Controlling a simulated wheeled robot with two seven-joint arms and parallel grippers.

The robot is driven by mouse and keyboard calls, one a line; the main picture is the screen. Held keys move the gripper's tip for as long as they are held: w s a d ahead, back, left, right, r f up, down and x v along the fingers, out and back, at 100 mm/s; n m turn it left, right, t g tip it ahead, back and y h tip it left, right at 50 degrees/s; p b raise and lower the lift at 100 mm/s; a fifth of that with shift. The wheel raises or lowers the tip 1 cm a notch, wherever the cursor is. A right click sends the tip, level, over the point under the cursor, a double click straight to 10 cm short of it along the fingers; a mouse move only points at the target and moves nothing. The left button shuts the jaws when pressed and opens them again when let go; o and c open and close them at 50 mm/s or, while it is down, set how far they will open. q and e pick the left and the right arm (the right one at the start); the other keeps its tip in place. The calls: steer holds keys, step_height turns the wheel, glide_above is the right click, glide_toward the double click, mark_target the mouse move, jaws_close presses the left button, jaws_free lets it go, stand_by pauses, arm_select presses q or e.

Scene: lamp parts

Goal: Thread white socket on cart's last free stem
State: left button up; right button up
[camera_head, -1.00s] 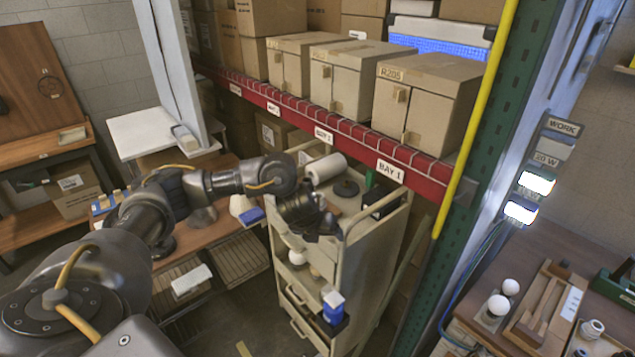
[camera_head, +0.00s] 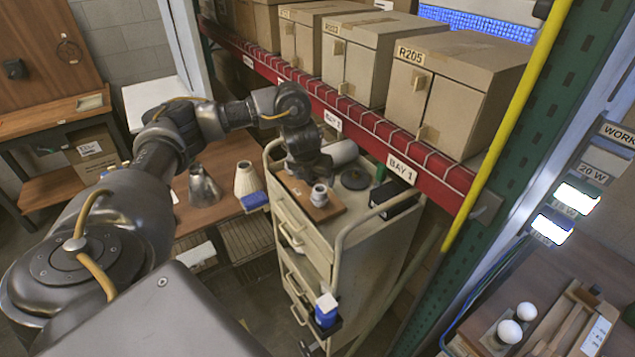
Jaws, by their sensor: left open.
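The white socket (camera_head: 319,193) stands on a small wooden board (camera_head: 334,209) on top of the beige cart (camera_head: 300,232). My left gripper (camera_head: 312,177) is open, pointing down just above and behind the socket. I cannot tell whether its fingers touch the socket. Any stem under the socket is hidden, so I cannot tell how it is seated. My right gripper is not in view.
The red shelf beam (camera_head: 372,132) runs close behind. White bulbs (camera_head: 509,331) stand on the bench at lower right.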

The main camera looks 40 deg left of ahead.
mark_target(319, 191)
arm_select(q)
steer(key=b+x, duration=0.3)
steer(key=x, duration=0.5)
steer(key=shift+d+f, duration=0.1)
steer(key=shift+d, duration=0.05)
steer(key=shift+w+f, duration=0.2)
steer(key=shift+f, duration=0.15)
steer(key=shift+w+a+f, duration=0.15)
steer(key=shift+a+f, duration=0.05)
steer(key=shift+f, duration=0.3)
steer(key=shift+w+f, duration=0.15)
steer(key=c, duration=1.2)
steer(key=shift+f+m+b, duration=0.15)
steer(key=shift+m+b, duration=0.25)
steer(key=shift+b, duration=0.2)
steer(key=shift+m+h+b, duration=0.7)
steer(key=shift+m+b, duration=1)
steer(key=shift+b, duration=0.4)
steer(key=shift+m+h+b, duration=0.4)
steer(key=shift+m+b, duration=0.45)
steer(key=shift+m, duration=0.05)
steer(key=shift+m+b, duration=0.3)
steer(key=shift+m, duration=0.2)
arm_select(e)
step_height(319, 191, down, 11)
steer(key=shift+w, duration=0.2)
